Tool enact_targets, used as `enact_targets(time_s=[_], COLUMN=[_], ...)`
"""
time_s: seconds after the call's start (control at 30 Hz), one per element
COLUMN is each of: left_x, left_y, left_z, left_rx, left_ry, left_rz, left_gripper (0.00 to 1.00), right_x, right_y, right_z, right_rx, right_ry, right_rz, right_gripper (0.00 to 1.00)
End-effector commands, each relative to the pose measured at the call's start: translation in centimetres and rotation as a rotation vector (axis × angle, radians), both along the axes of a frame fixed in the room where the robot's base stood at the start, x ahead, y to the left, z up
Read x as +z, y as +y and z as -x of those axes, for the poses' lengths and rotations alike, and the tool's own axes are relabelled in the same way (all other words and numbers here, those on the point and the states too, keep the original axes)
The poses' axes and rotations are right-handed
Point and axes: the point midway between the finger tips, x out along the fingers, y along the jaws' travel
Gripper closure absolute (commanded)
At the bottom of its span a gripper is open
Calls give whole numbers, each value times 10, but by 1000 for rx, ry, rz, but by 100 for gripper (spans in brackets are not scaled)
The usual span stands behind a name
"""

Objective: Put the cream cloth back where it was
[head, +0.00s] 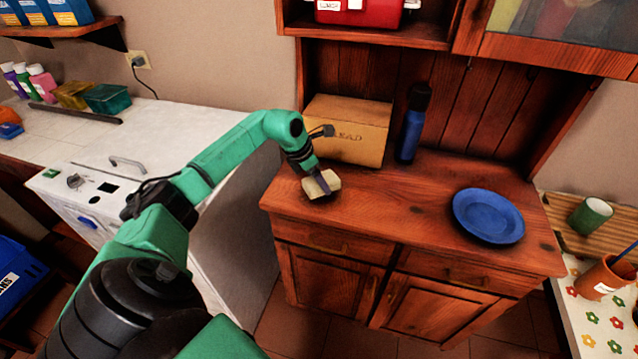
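The cream cloth (331,181) is a small folded pale piece at the left front of the wooden cabinet's top. My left gripper (321,184) reaches in from the left and points down at the cloth. Its dark fingers are shut on the cloth, with cloth showing on both sides of them. The cloth is at or just above the wood; I cannot tell if it touches. My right gripper is out of view.
A cardboard bread box (349,130) stands just behind the cloth, with a blue bottle (412,124) to its right. A blue plate (488,216) lies at the right of the cabinet top (400,200). The wood between cloth and plate is clear. A white washing machine (215,190) stands left.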

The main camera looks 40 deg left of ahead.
Motion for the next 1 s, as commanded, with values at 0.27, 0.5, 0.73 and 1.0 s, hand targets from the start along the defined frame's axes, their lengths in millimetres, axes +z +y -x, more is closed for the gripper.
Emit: enact_targets(time_s=[0.27, 0.5, 0.73, 1.0], left_x=[-24, -26, -25, 3], left_y=[0, 0, 0, 6], left_z=[0, 0, 0, 10], left_rx=[0, 0, 0, -2], left_ry=[0, 0, 0, -3], left_rz=[1, 1, 1, -6], left_gripper=[76, 1, 0, 0], right_x=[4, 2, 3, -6], right_y=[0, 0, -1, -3], right_z=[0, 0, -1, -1], right_rx=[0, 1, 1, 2], right_ry=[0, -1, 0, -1], right_rz=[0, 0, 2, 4], right_gripper=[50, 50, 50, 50])
